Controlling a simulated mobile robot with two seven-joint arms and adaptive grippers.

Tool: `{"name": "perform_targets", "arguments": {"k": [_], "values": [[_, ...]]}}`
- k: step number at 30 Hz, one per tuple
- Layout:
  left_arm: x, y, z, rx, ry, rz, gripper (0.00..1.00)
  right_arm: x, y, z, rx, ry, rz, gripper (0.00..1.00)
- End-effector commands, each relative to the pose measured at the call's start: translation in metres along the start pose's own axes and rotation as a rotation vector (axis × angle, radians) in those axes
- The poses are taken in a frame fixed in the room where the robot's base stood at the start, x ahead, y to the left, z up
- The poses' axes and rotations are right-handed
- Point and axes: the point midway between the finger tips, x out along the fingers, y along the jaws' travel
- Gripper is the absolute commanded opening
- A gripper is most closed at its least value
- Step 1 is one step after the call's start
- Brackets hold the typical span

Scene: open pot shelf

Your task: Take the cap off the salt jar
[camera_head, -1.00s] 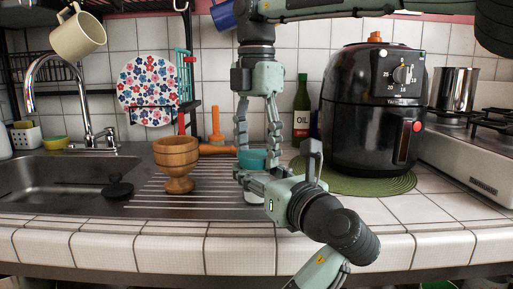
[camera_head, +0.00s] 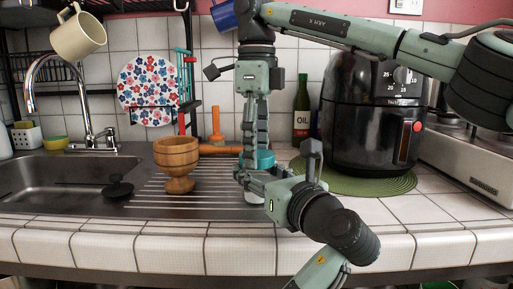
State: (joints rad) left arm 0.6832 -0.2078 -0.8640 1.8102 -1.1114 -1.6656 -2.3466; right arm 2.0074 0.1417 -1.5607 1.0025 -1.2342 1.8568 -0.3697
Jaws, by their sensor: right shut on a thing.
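The salt jar (camera_head: 254,198) stands upright on the counter at the drainboard's right end, mostly hidden behind grippers; a pale lower part shows. Its teal cap (camera_head: 267,159) is at the top of the jar, partly covered by fingers. My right gripper (camera_head: 256,153) points straight down from above, its fingers seen nearly edge-on and shut on the cap. My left gripper (camera_head: 247,178) reaches in low from the front right, its fingers at the jar's body just under the cap. The jar hides part of these fingers, so their closure is unclear.
A wooden mortar (camera_head: 177,158) stands left of the jar, with a wooden-handled tool (camera_head: 218,148) behind it. The sink (camera_head: 50,180) is farther left. An oil bottle (camera_head: 301,112) and a black air fryer (camera_head: 375,125) on a green mat (camera_head: 390,184) stand to the right.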

Motion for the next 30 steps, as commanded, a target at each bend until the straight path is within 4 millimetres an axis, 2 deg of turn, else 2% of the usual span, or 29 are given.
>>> {"name": "perform_targets", "arguments": {"k": [3, 5, 30], "values": [[-0.0002, -0.0003, 0.0002, 0.0, 0.0, -0.001, 0.0, 0.0006, 0.0002, 0.0002, -0.178, 0.0, 0.002, 0.21], [-0.0002, -0.0003, 0.0002, 0.0, 0.0, -0.001, 0.0, 0.0004, 0.0003, 0.0002, -0.232, 0.0, 0.001, 0.21], [-0.0001, -0.0001, 0.0001, 0.0, 0.0, 0.0, 0.0, -0.0056, 0.0, 0.0002, -0.229, 0.0, 0.0, 0.21]]}}
